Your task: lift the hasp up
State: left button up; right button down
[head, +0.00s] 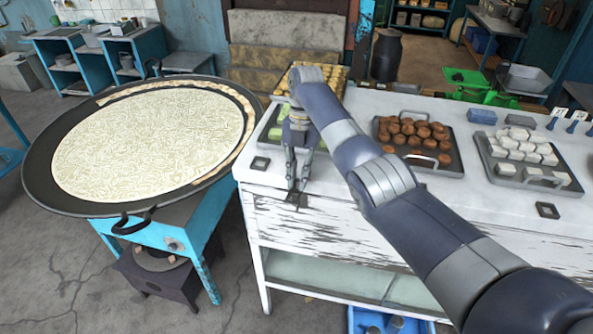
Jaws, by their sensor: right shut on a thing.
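My right gripper (297,184) points down at the front edge of the white counter (345,182), near its left end. Its fingers are closed on the hasp (293,199), a small dark metal piece at the counter's edge. The fingers cover part of the hasp, and its exact angle is too small to tell. My left gripper is not in view.
Trays of brown sweets (413,134) and white blocks (520,148) lie on the counter.

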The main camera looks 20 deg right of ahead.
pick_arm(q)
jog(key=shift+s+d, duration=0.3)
pick_arm(e)
jog(key=shift+s+f, duration=0.1)
jog(key=c, duration=1.6)
grip_release()
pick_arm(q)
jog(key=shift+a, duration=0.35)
pick_arm(e)
jog(key=shift+o, duration=0.3)
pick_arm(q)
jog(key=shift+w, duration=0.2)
pick_arm(e)
jog(key=v, duration=0.7)
jog(key=shift+r, duration=0.25)
jog(key=shift+f, duration=0.1)
